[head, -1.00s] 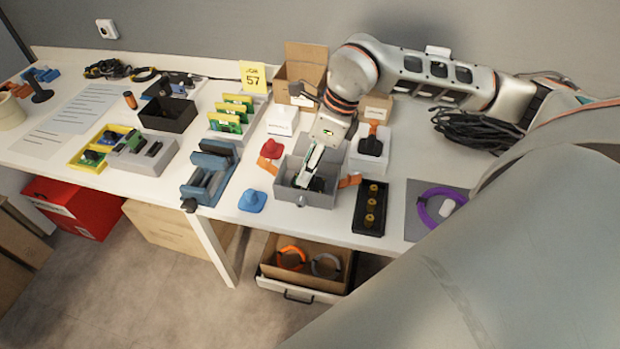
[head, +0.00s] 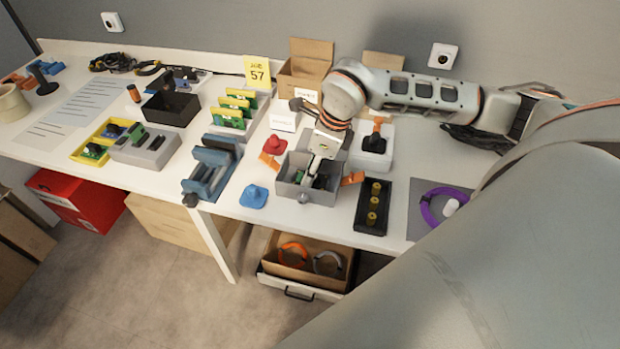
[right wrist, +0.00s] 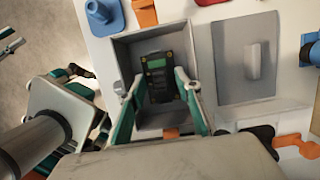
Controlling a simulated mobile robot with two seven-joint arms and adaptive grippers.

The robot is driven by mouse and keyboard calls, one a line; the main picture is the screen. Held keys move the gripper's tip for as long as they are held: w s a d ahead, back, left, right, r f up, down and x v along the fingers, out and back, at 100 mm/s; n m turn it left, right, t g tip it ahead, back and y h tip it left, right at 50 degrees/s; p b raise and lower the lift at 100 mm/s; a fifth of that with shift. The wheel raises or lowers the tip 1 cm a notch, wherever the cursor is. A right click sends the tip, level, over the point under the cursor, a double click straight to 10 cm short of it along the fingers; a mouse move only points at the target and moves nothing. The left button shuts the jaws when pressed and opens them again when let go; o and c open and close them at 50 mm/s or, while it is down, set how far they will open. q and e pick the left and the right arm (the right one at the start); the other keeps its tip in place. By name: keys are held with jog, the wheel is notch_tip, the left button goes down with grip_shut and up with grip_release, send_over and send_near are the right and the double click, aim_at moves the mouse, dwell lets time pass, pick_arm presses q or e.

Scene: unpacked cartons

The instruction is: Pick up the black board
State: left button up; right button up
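The black board (right wrist: 158,72), with a small green patch, lies inside the open grey box (right wrist: 122,50) in the right wrist view. In the head view the grey box (head: 312,195) stands near the table's front edge, and the board is mostly hidden. My right gripper (head: 316,174) points down into the box. In the right wrist view its fingers (right wrist: 160,84) are apart, one on each side of the board, with narrow gaps seeming to show. My left gripper (right wrist: 66,105) appears at the left of the right wrist view, its fingertips not clear; the head view does not show it.
A blue knob-shaped part (head: 253,197) and a red one (head: 275,146) lie left of the box. A black tray (head: 360,218) with brass pieces stands right of it. Orange clips (head: 352,179) sit at the box sides. A grey lid-like panel (right wrist: 232,85) lies beside the box.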

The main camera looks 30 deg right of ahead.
jog(key=shift+c, duration=0.3)
grip_shut()
jog(key=shift+r, duration=0.1)
notch_tip(320, 180, up, 20)
jog(key=p, duration=0.2)
dwell(0.3)
